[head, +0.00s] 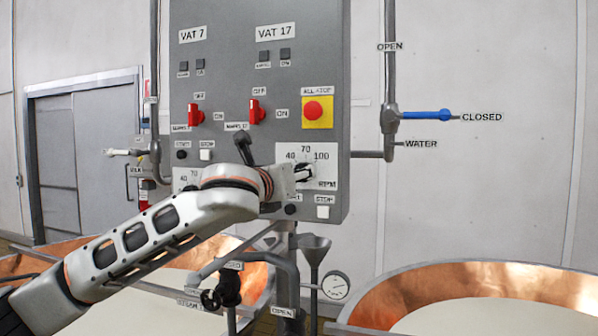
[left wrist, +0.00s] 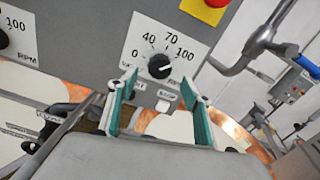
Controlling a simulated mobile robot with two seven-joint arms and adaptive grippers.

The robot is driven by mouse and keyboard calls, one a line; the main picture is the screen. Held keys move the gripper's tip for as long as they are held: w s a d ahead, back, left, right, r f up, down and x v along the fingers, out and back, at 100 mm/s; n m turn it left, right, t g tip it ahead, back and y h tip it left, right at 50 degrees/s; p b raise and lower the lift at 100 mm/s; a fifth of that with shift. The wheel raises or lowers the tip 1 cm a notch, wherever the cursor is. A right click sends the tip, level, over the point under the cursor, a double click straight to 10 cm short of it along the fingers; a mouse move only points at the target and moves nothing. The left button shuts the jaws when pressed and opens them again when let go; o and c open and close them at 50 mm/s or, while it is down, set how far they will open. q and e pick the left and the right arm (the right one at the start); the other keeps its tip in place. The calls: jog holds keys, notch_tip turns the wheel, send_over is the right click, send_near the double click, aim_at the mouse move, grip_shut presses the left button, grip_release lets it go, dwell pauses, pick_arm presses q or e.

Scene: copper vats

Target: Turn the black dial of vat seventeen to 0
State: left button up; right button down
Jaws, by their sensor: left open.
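The black dial of vat seventeen (head: 307,171) sits on a white scale plate marked 40, 70, 100 and RPM, below the VAT 17 label (head: 276,32). In the left wrist view the dial (left wrist: 160,66) is in full sight, with 0 at its left. A white mark on it seems to point right, below 100; the exact reading is hard to tell. My left gripper (left wrist: 163,88) is open, its two green-padded fingers apart and empty, just below and in front of the dial. In the head view my left gripper (head: 290,180) partly covers the plate. My right gripper is out of view.
Start and stop buttons (head: 323,212) sit just under the dial. A red stop button (head: 313,110) on yellow is above it. Another dial (left wrist: 3,38) is to the left. Copper vats (head: 480,290) stand below; a blue-handled water valve (head: 427,115) is at right.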

pick_arm(q)
jog(key=p+x, duration=0.1)
jog(key=x, duration=0.5)
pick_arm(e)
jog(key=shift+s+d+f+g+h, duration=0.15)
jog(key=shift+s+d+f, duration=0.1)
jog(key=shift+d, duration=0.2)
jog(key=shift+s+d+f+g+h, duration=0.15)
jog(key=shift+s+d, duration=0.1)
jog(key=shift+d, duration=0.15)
pick_arm(q)
jog(key=shift+w, duration=0.1)
jog(key=c, duration=1.1)
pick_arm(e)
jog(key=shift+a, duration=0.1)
